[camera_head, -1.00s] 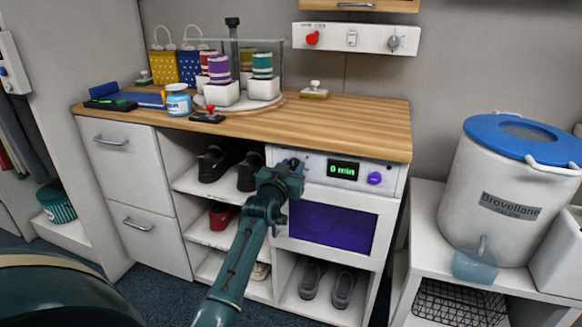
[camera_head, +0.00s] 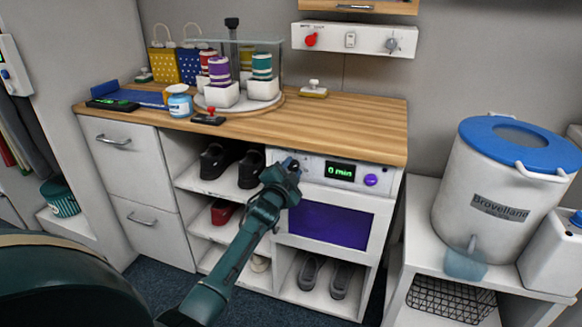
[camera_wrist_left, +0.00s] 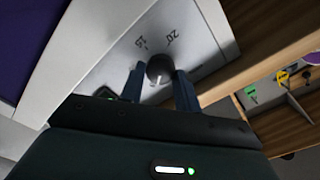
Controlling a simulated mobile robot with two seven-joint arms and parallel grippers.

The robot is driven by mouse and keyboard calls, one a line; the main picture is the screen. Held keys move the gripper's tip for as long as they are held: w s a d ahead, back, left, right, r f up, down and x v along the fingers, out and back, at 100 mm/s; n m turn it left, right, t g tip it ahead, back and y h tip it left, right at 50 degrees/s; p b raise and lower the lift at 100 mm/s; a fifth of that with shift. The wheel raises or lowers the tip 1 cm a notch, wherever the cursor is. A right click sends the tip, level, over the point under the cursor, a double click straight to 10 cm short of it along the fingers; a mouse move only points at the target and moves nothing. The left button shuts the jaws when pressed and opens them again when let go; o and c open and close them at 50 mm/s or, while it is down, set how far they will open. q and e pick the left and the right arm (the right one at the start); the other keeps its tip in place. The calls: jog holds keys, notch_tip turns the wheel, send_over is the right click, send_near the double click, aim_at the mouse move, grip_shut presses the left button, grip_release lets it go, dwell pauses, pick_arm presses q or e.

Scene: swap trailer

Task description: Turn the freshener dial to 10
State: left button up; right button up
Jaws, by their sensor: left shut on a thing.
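The freshener is a white unit (camera_head: 317,166) under the wooden counter, with a purple window (camera_head: 330,228) and a green display (camera_head: 340,171) reading "0 min". Its dial is a dark round knob (camera_wrist_left: 160,67) with a pale pointer line, seen in the left wrist view. Printed numbers that look like 15 and 20 show on the panel beyond it. My left gripper (camera_head: 290,165) is at the panel's left end and hides the dial in the head view. In the left wrist view its fingers (camera_wrist_left: 159,76) are shut on the dial, one on each side. My right gripper is not in view.
A purple knob (camera_head: 370,180) sits right of the display. Shelves with shoes (camera_head: 213,161) are left of the unit. The counter (camera_head: 340,121) above is clear at its right. A white bin with a blue lid (camera_head: 514,138) stands at the right.

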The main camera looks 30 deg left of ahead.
pick_arm(q)
jog(key=m, duration=0.5)
jog(key=shift+f+m, duration=0.1)
jog(key=shift+m, duration=0.3)
jog(key=m, duration=0.4)
jog(key=shift+f+m, duration=0.1)
jog(key=shift+m, duration=1.6)
jog(key=o, duration=1)
jog(key=shift+c, duration=0.2)
